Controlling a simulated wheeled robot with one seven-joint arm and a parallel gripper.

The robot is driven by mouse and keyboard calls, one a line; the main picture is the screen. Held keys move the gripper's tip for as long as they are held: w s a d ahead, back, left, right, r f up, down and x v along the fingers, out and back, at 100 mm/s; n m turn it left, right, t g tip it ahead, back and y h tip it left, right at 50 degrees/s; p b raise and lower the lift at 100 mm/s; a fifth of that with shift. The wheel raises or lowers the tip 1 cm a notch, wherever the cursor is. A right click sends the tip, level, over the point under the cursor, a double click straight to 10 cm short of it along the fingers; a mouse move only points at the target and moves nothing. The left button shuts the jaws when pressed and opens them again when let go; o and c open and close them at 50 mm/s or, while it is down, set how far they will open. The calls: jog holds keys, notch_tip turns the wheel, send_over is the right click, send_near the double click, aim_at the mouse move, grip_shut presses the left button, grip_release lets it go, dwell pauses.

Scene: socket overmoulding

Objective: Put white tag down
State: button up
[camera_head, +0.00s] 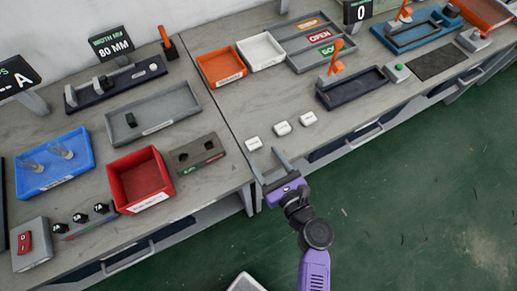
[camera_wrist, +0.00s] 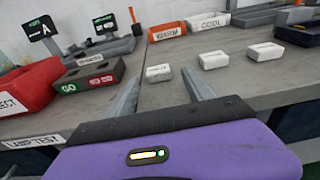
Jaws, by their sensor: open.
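Three white tags lie in a row on the grey bench in the head view: a left white tag (camera_head: 254,143), a middle white tag (camera_head: 282,128) and a right white tag (camera_head: 308,118). They also show in the wrist view as the left tag (camera_wrist: 158,73), the middle tag (camera_wrist: 213,60) and the right tag (camera_wrist: 265,50). My purple gripper (camera_head: 269,163) is at the bench's front edge, just in front of the left tag. Its fingers (camera_wrist: 160,90) are spread apart, with nothing between them. The left tag lies beyond the fingertips and apart from them.
A red bin (camera_head: 116,181) and a dark GO block (camera_head: 197,153) stand to the left. An orange tray (camera_head: 205,72) and a white tray (camera_head: 243,52) are behind the tags. A dark fixture with an orange lever (camera_head: 336,65) stands at the right. Bench around the tags is clear.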

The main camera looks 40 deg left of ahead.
jog(key=shift+v, duration=1.3)
jog(key=s+d+f+n+t+h, duration=0.2)
jog(key=s+d+n+h, duration=0.25)
jog(key=d, duration=0.65)
jog(key=s+d+f+n+t+h, duration=0.25)
jog(key=s+d+h, duration=0.2)
jog(key=d, duration=0.75)
jog(key=s+d+r+n+t+h, duration=0.1)
jog(key=s+d+r+n+h, duration=0.1)
jog(key=s+d+r+n, duration=0.2)
jog(key=s+d+r+n+t+h, duration=0.2)
jog(key=s+d+r+n, duration=0.3)
jog(key=r, duration=0.6)
jog(key=d+n+h, duration=0.1)
jog(key=d+n, duration=0.1)
jog(key=d, duration=0.1)
jog(key=shift+s+r, duration=0.2)
jog(key=shift+s, duration=0.1)
jog(key=r+n, duration=0.1)
jog(key=r, duration=0.1)
jog(key=s+r+n+t, duration=0.1)
jog(key=r+n, duration=0.1)
jog(key=r, duration=0.1)
jog(key=s+d+r+n+h, duration=0.1)
jog(key=r, duration=0.1)
jog(key=shift+r+t, duration=0.2)
jog(key=shift+t, duration=0.05)
jog(key=shift+c, duration=0.5)
